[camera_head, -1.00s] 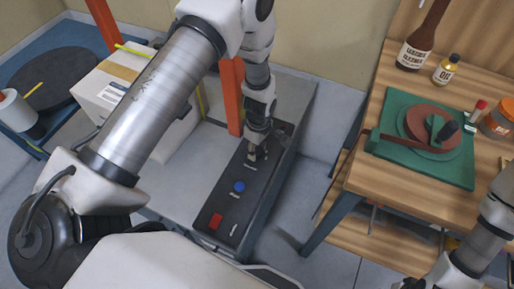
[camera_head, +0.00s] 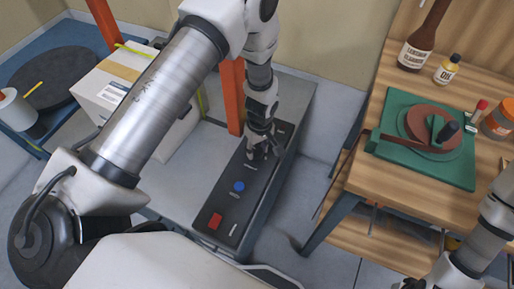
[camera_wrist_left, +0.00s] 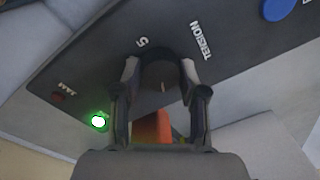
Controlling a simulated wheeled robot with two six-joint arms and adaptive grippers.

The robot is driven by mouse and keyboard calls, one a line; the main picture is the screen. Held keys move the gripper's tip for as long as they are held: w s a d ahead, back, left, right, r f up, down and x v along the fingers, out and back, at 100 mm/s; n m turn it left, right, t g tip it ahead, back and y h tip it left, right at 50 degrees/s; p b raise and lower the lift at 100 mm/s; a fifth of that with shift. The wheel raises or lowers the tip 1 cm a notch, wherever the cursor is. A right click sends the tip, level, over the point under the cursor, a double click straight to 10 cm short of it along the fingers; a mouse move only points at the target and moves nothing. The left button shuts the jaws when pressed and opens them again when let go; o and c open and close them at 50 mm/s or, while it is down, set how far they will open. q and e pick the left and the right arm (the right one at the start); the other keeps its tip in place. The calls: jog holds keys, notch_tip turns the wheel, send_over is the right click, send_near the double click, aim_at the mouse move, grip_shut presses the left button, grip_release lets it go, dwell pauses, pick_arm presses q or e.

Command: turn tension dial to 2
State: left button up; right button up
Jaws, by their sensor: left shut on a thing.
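The black control panel (camera_head: 207,209) lies along the top of a grey machine. My left gripper (camera_head: 263,153) is down on its far part and hides the dial there in the head view. In the left wrist view the left gripper (camera_wrist_left: 161,76) is shut on the black tension dial (camera_wrist_left: 160,72), one finger on each side. The word TENSION (camera_wrist_left: 201,40) and a number that looks like 5 (camera_wrist_left: 142,42) are printed beside it. The dial's exact setting is hard to read. My right gripper (camera_head: 408,284) is only partly in view at the bottom edge.
The panel also has a blue button (camera_head: 238,186), a red button (camera_head: 215,221), a lit green lamp (camera_wrist_left: 99,121) and a dark red lamp (camera_wrist_left: 57,97). An orange post (camera_head: 232,95) and a cardboard box (camera_head: 116,88) stand close by. A wooden bench (camera_head: 393,199) is at the right.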

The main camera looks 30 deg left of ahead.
aim_at(260, 151)
pick_arm(q)
jog(key=shift+s+f+m, duration=0.15)
jog(key=shift+m, duration=2.05)
jog(key=o, duration=1.1)
jog(key=shift+d, duration=0.1)
jog(key=shift+o, duration=0.2)
jog(key=shift+r, duration=0.35)
notch_tip(260, 151, up, 11)
jog(key=shift+w+d+r, duration=0.15)
jog(key=shift+w+d, duration=0.15)
jog(key=shift+w, duration=0.05)
